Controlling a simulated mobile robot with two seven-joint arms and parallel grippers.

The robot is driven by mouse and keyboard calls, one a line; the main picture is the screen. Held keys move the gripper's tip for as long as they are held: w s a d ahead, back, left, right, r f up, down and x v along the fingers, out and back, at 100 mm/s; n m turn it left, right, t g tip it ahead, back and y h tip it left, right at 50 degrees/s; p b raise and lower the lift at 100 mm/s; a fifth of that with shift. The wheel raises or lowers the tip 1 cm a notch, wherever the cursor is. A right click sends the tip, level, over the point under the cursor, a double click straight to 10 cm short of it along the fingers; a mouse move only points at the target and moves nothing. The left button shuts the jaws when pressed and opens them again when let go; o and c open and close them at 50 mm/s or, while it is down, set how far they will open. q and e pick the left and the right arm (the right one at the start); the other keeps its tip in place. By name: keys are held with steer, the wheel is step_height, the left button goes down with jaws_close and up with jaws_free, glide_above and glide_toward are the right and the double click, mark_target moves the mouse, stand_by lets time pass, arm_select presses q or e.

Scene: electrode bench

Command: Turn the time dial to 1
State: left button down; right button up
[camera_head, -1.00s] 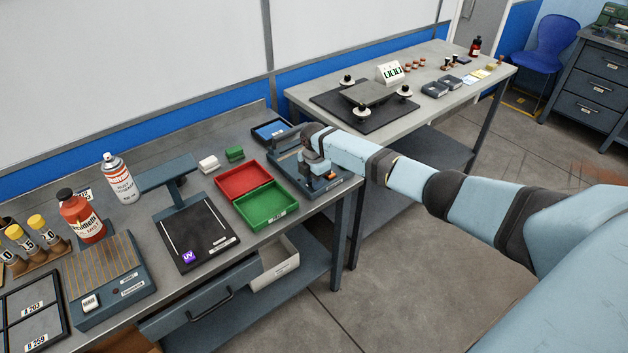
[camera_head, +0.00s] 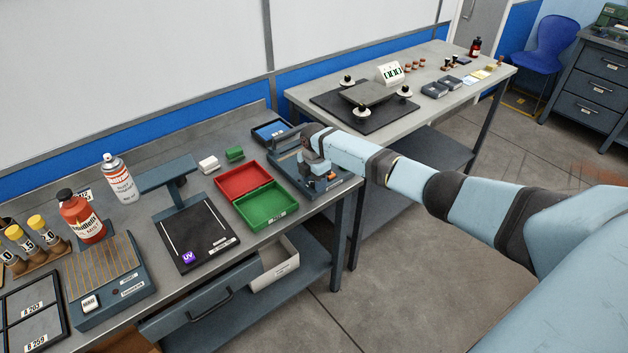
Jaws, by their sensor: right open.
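A dark blue-grey bench device (camera_head: 345,184) stands at the right end of the near bench, with a small orange part (camera_head: 332,176) on it. My right arm reaches in from the right, and my right gripper (camera_head: 314,168) is low over this device. The gripper is open; I see nothing held in it. The wrist and gripper cover much of the device. I cannot make out a time dial or its setting; it may be hidden or too small. My left gripper is not in view.
A spray can (camera_head: 121,181) and a red bottle (camera_head: 82,219) stand farther left. A second table (camera_head: 440,62) is behind.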

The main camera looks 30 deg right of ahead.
step_height(320, 180, up, 14)
stand_by(0.5)
steer(key=shift+f, duration=0.1)
steer(key=s+a+f, duration=0.2)
steer(key=a+f, duration=0.1)
steer(key=s+a+f+m+t+p, duration=0.1)
steer(key=s+a+f, duration=0.1)
steer(key=a+f, duration=0.2)
steer(key=s+a+f+m+t+y+p, duration=0.1)
steer(key=s+a+f, duration=0.1)
steer(key=a+f, duration=0.1)
steer(key=shift+s+a+f, duration=0.1)
steer(key=shift+a+f, duration=0.05)
steer(key=shift+f, duration=0.6)
steer(key=s+a+f+m+t+y+p, duration=0.1)
steer(key=s+a+f+m+t+p, duration=0.2)
steer(key=s+a, duration=0.5)
steer(key=s+a+f+m+t+y, duration=0.25)
steer(key=s+a+m, duration=0.25)
steer(key=s, duration=0.6)
steer(key=s+r+m+t+h+p, duration=0.1)
steer(key=s+r+m, duration=0.4)
steer(key=s, duration=0.7)
steer(key=shift+s+a+r+m+t+p, duration=0.15)
steer(key=shift+s+r+m+t+p, duration=0.25)
steer(key=shift+m+t+p, duration=0.6)
steer(key=shift+t+b, duration=0.25)
steer(key=shift+b, duration=0.05)
